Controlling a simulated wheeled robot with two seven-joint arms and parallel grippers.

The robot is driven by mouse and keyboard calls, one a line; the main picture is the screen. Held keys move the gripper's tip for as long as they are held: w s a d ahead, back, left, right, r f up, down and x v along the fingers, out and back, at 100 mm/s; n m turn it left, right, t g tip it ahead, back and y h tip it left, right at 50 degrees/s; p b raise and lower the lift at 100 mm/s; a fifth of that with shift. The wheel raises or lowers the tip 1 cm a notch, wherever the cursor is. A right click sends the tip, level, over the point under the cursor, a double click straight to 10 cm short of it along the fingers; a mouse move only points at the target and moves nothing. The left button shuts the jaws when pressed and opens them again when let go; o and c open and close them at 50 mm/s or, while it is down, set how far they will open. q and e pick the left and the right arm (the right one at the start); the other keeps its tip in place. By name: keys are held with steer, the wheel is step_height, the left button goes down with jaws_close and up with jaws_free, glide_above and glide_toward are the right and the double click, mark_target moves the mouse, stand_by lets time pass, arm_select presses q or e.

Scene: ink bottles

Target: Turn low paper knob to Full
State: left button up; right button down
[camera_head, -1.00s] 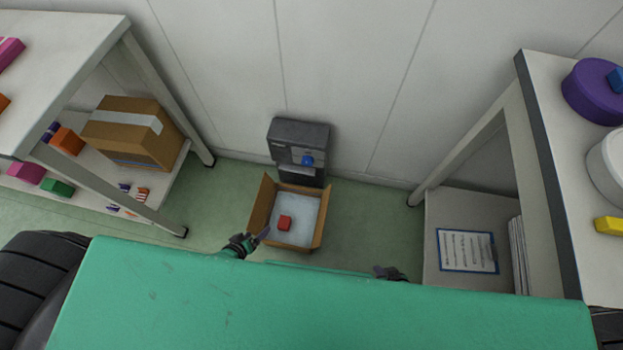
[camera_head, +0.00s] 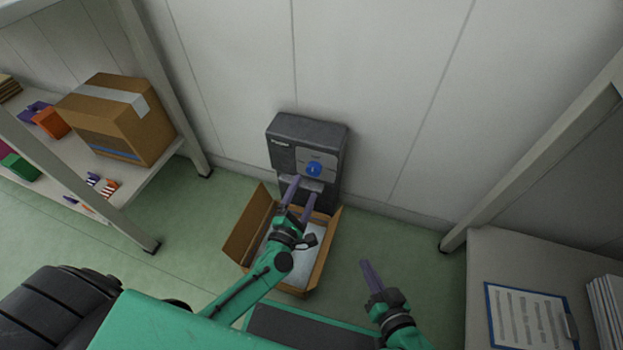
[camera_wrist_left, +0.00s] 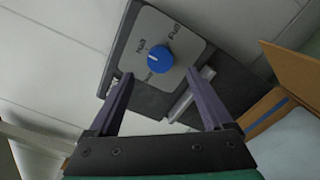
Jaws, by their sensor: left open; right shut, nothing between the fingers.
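The blue paper knob (camera_head: 314,169) is on the front panel of a dark grey dispenser (camera_head: 290,130) against the wall. In the left wrist view the knob (camera_wrist_left: 159,59) has a small white mark on its left side. "Half" and "Full" are printed above it; a label below it is partly hidden. My left gripper (camera_head: 301,188) is open just below the knob. Its fingertips (camera_wrist_left: 161,76) appear on either side of the knob in the left wrist view; contact is not visible. My right gripper (camera_head: 365,265) is shut and empty, low and right of the dispenser.
An open cardboard box (camera_head: 322,262) stands on the floor below the dispenser, partly hidden by my left arm. A shelf with a taped carton (camera_head: 122,125) is at left. Floor right of the box is clear.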

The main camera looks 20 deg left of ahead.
mark_target(313, 173)
arm_select(q)
steer(key=w, duration=0.6)
steer(key=shift+w+d+b, duration=0.1)
steer(key=shift+d+b, duration=0.1)
steer(key=shift+b, duration=0.15)
steer(key=shift+c, duration=0.3)
jaws_close()
